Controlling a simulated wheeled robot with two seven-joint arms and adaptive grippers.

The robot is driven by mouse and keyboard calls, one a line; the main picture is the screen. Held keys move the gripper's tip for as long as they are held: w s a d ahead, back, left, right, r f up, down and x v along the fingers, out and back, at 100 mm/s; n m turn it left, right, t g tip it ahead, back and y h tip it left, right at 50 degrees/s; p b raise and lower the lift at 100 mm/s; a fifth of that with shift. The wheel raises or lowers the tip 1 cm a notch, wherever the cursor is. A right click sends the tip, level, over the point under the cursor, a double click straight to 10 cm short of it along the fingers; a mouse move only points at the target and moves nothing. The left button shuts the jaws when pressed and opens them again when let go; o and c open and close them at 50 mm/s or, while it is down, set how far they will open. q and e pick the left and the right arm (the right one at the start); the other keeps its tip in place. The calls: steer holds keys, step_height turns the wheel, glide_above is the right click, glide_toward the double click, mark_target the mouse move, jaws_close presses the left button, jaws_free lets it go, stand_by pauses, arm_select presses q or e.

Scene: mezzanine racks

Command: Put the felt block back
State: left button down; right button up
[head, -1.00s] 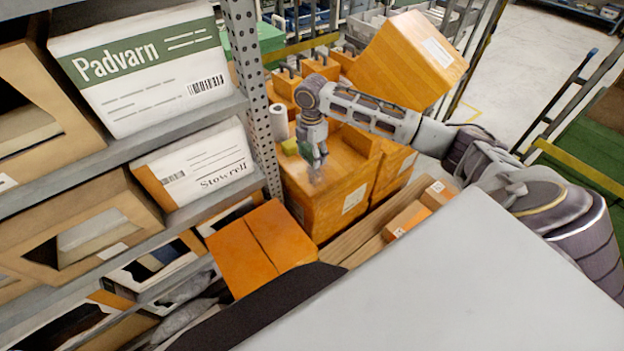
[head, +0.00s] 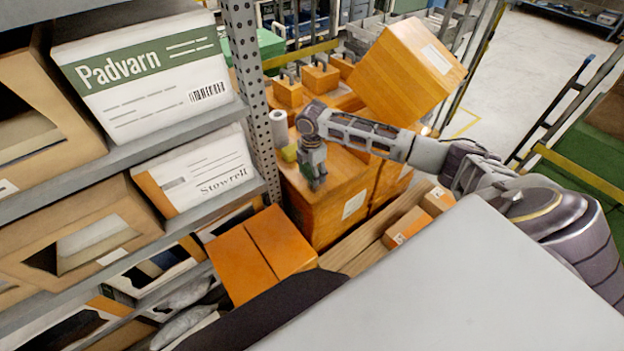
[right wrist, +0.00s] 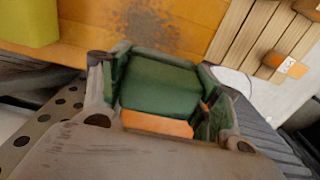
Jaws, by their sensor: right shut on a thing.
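The felt block appears to be the dark green block (right wrist: 158,88) between the fingers of my right gripper (right wrist: 160,100) in the right wrist view. In the head view my right gripper (head: 313,170) points down over the top of an orange box (head: 335,205), near its front edge. The gripper is shut on the block and hides most of it there. I cannot tell whether the block touches the box top. A dark smudge (right wrist: 150,25) marks the orange surface beside it in the wrist view. My left gripper is not in view.
A yellow-green block (head: 290,153) and a white roll (head: 278,130) stand left of the gripper, near the perforated rack post (head: 250,85). A tilted orange box (head: 410,72) lies behind my arm. Loaded shelves (head: 115,150) fill the left.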

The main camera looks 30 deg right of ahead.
steer(key=shift+f, duration=1.85)
steer(key=o, duration=1)
steer(key=shift+f, duration=0.1)
step_height(320, 180, up, 12)
steer(key=shift+r, duration=0.15)
steer(key=shift+s+a, duration=0.1)
